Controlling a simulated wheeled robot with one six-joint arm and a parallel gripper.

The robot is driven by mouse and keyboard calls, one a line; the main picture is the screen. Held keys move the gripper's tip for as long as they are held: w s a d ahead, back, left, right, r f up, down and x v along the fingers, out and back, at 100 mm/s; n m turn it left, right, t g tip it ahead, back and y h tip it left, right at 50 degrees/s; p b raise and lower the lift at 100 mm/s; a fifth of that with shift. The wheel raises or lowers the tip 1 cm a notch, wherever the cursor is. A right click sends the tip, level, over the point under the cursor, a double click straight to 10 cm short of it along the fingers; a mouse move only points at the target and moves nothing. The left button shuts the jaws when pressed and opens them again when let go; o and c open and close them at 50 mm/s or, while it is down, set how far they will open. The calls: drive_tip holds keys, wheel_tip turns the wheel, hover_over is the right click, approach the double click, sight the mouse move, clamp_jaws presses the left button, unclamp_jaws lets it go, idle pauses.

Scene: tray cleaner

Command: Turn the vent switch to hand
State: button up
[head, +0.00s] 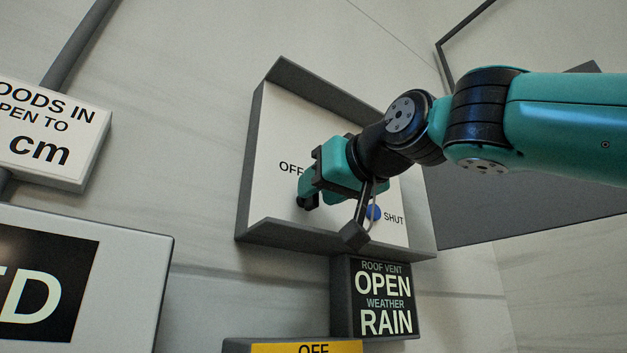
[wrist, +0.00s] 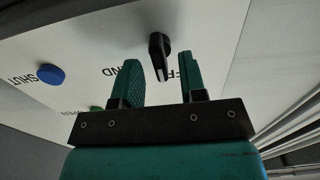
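The vent switch is a black knob (wrist: 158,45) on a white panel (head: 285,130), seen in the wrist view; my gripper hides it in the head view. Upside-down lettering beside it is partly covered by my fingers, with "ND" to the left and "FF" to the right. My gripper (wrist: 160,62) is open, its two teal fingers apart and empty. The knob shows just beyond the fingertips, in line with the gap. In the head view my gripper (head: 308,190) is at the panel, right below the "OFF" label.
A blue button (head: 373,213) marked "SHUT" is on the panel near my wrist. A green button (wrist: 97,108) shows in the wrist view. A dark raised frame (head: 320,240) edges the panel. A roof vent sign (head: 385,278) reading "OPEN" and "RAIN" is below.

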drive_tip(key=shift+x, duration=1)
drive_tip(key=c, duration=0.7)
drive_tip(key=shift+m, duration=0.4)
drive_tip(key=m, duration=0.5)
drive_tip(key=shift+d+f+m, duration=0.1)
drive_tip(key=shift+m, duration=0.2)
drive_tip(key=m, duration=0.5)
drive_tip(key=shift+w+f+b, duration=0.1)
drive_tip(key=shift+b, duration=0.25)
drive_tip(key=shift+m, duration=0.4)
